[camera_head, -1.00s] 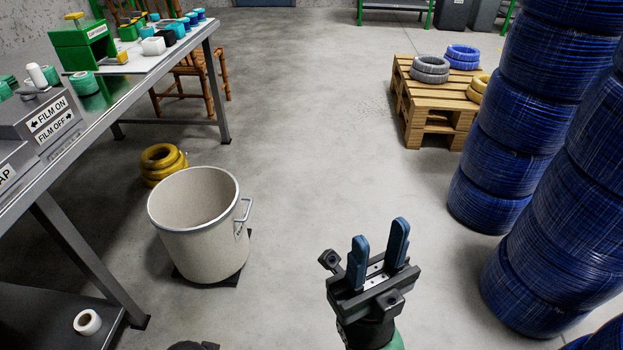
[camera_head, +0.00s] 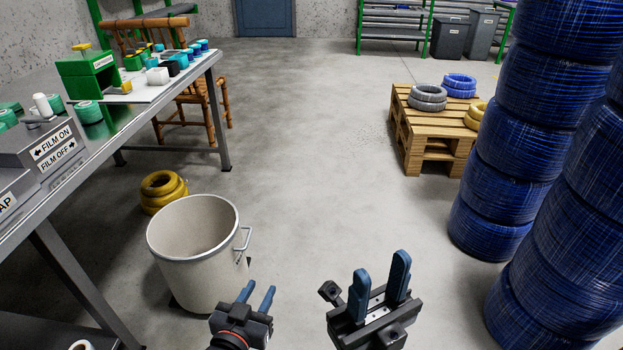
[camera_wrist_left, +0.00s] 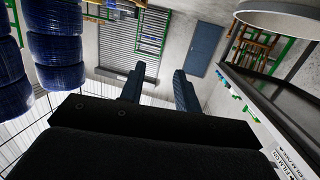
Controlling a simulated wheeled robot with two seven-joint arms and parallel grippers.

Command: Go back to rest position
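My left gripper (camera_head: 258,292) shows at the bottom of the head view, just right of the white bin. Its two blue fingers stand apart with nothing between them. The left wrist view also shows the fingers of my left gripper (camera_wrist_left: 157,84) apart and empty. My right gripper (camera_head: 380,275) is at the bottom centre right of the head view, over bare floor. Its blue fingers point up, apart and empty. Coils of blue cable (camera_head: 512,150) stand in tall stacks at the right, clear of both grippers.
A white bin (camera_head: 195,265) stands left of my left gripper. A metal table (camera_head: 135,130) with a film-wrapping machine (camera_head: 35,150) runs along the left. A wooden pallet (camera_head: 430,125) carries several coils. Yellow coils (camera_head: 160,195) lie behind the bin. The middle floor is clear.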

